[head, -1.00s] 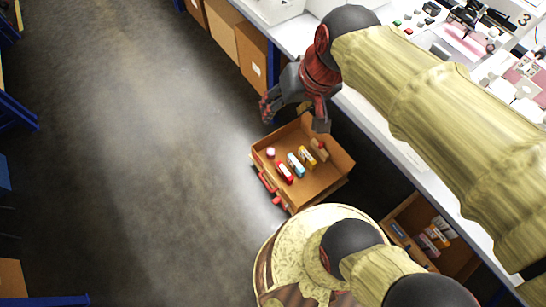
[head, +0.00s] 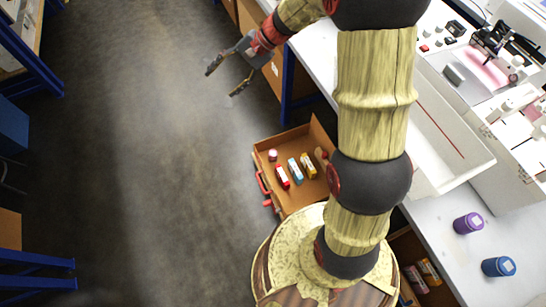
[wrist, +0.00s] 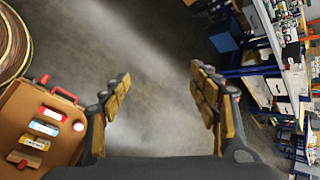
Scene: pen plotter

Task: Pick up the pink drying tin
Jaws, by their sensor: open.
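A small round pinkish tin (head: 273,155) stands in the far left corner of an open brown case on the floor in the head view. It seems to be the round pale-topped thing (wrist: 78,126) in the wrist view. My gripper (head: 222,82) is above and left of the case in the head view, well apart from it. Its fingers (wrist: 160,75) are spread in the wrist view, with only bare floor between them.
The case (head: 267,177) also holds red, blue and yellow boxes. A purple tin (head: 468,223) and a blue tin (head: 498,267) are on the white bench (head: 440,215). Bare floor (head: 150,170) lies left of the case. Blue racks (head: 35,60) stand at far left.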

